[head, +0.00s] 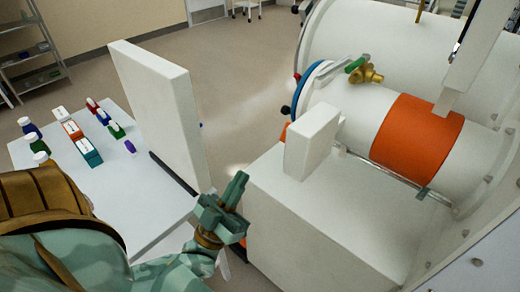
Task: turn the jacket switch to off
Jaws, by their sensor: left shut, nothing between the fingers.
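I cannot make out a jacket switch in this view. An orange band (417,138), which looks like the jacket, wraps a white horizontal cylinder (350,97) at the right. A small white box (312,143) stands in front of the cylinder on a white cabinet; any switch on its other faces is hidden. My left gripper (236,187) is shut and empty. It shows in front of the cabinet's left side, below and left of the small box, and appears apart from it. My right gripper is not in view.
A white table (130,190) at the left holds several small bottles and boxes, with a tall white panel (165,112) at its right edge. A brass valve (362,71) with a green handle sits above the cylinder. Open floor (235,75) lies behind.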

